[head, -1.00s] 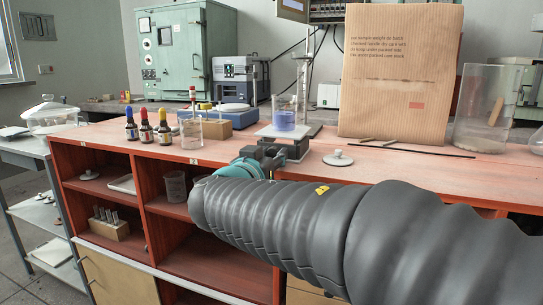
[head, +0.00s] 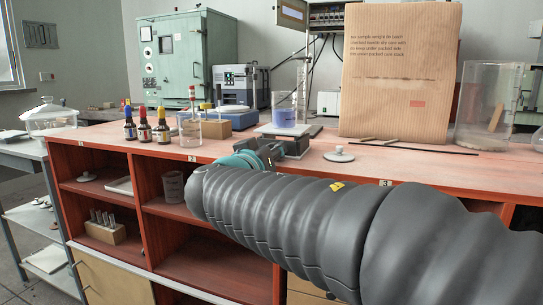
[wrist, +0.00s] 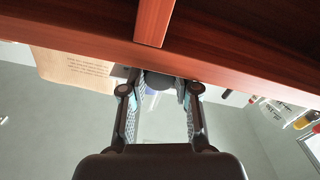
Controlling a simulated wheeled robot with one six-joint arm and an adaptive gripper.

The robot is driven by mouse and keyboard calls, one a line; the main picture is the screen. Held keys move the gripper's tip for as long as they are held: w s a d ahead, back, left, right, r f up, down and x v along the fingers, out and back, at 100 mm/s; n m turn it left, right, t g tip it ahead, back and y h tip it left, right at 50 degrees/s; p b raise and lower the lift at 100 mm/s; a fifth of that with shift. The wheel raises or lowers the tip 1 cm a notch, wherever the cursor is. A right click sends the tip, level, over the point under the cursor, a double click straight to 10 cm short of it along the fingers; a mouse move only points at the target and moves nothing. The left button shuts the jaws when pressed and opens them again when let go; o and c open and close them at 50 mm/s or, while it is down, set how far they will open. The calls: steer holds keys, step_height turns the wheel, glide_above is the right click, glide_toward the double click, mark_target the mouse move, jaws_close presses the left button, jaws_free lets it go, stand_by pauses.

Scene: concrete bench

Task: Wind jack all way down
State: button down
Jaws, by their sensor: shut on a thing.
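The lab jack (head: 297,147) stands near the front edge of the red bench top, with a pale top plate (head: 289,130). A beaker of blue liquid (head: 284,116) stands upright on the plate. My gripper (head: 268,153) is at the jack's front left side. In the wrist view, which looks upside down, my gripper (wrist: 159,90) has its two fingers around a dark round knob (wrist: 160,80) on the jack and is shut on it. The fingers and my arm partly hide the jack's side, so its exact height is hard to judge.
Dropper bottles (head: 145,132) and a glass beaker (head: 190,130) stand left. A brown paper packet (head: 400,75) stands behind, with a thin black rod (head: 425,147) before it. Open shelves (head: 205,255) lie below.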

steer(key=c, duration=0.8)
jaws_free()
steer(key=shift+c, duration=0.2)
steer(key=v, duration=1.2)
